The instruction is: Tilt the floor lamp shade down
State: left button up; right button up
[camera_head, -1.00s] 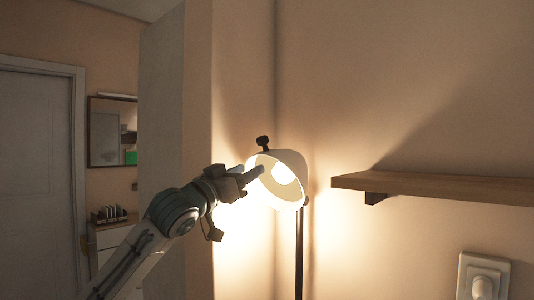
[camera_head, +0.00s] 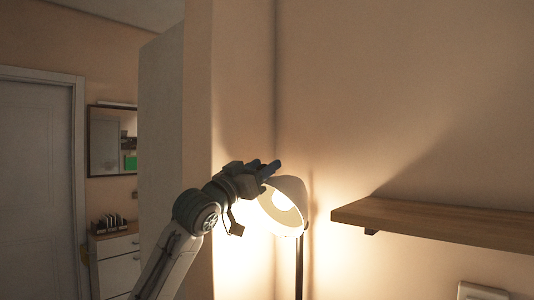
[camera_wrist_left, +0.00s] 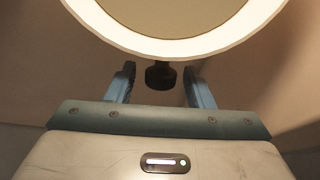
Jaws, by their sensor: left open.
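The floor lamp's white shade (camera_head: 293,190) is lit, and its open side faces left and down. It sits on a dark pole (camera_head: 299,265). My left gripper (camera_head: 271,167) is at the upper left of the shade, covering the spot where the shade's dark knob sits. In the left wrist view the open fingers (camera_wrist_left: 160,88) point at the shade's pale rim (camera_wrist_left: 160,47). The dark knob (camera_wrist_left: 160,76) shows between the two fingers, apart from both. My right gripper is not in view.
A wooden wall shelf (camera_head: 430,221) juts out at the right of the lamp. A wall corner stands behind the lamp. A white drawer cabinet (camera_head: 118,262), a mirror (camera_head: 104,145) and a door (camera_head: 38,180) are at the left.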

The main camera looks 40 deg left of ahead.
pick_arm(q)
jog(key=shift+p+x, duration=0.4)
jog(key=shift+x, duration=0.75)
jog(key=shift+c, duration=0.5)
